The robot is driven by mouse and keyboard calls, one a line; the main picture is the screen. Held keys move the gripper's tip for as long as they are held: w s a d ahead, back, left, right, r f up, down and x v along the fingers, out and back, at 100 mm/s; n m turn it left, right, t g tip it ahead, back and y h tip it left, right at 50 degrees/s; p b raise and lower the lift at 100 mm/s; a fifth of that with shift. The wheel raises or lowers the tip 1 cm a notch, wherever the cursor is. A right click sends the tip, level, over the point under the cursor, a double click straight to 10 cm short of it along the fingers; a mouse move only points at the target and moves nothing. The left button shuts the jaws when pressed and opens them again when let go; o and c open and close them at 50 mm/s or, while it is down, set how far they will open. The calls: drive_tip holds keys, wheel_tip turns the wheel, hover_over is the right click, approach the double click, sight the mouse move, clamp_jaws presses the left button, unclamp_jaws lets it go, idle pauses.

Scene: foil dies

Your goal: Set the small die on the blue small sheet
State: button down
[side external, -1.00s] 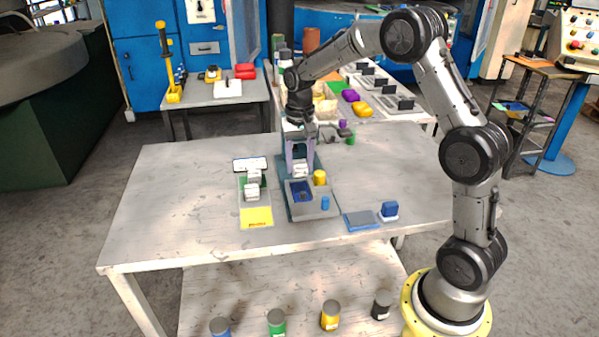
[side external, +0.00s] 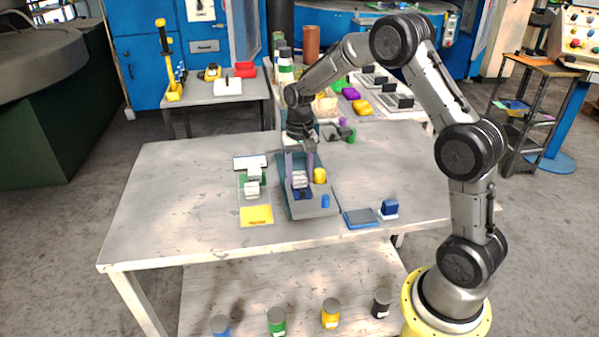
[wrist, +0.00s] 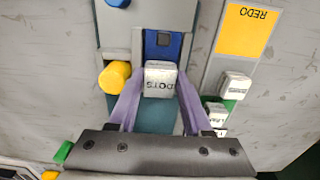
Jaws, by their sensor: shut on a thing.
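My gripper (side external: 300,174) is shut on a small whitish die (side external: 300,181). In the wrist view the die (wrist: 160,83) carries the letters DOTS and sits between the two purple fingers (wrist: 157,85). The blue small sheet (wrist: 163,42) lies in a recess of the grey block just ahead of the die, and the die covers its near edge. In the side view only a dark blue bit of the sheet (side external: 302,193) shows below the die. I cannot tell whether the die touches the sheet.
A yellow cylinder (wrist: 114,76) stands close beside the left finger in the wrist view. A blue peg (side external: 325,201) stands at the block's front corner. White dies (wrist: 235,85) sit on a strip with a yellow REDO patch (wrist: 246,30). A blue block (side external: 389,208) is at right.

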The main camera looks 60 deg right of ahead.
sight(299, 176)
drive_tip(key=c, duration=0.6)
unclamp_jaws()
drive_tip(key=shift+r, duration=0.1)
wheel_tip(299, 176, up, 13)
drive_tip(key=s+a+r+n+t, duration=0.2)
drive_tip(key=s+a+r+n, duration=0.1)
drive_tip(key=s+a+r, duration=0.3)
drive_tip(key=s+a+f+n+t, duration=0.1)
drive_tip(key=s+a+n, duration=0.2)
drive_tip(key=s, duration=0.7)
drive_tip(key=s+a+f+n+t, duration=0.2)
drive_tip(key=s+a+n, duration=0.1)
drive_tip(key=s, duration=0.7)
drive_tip(key=shift+s+a+t, duration=0.25)
drive_tip(key=shift+t, duration=0.05)
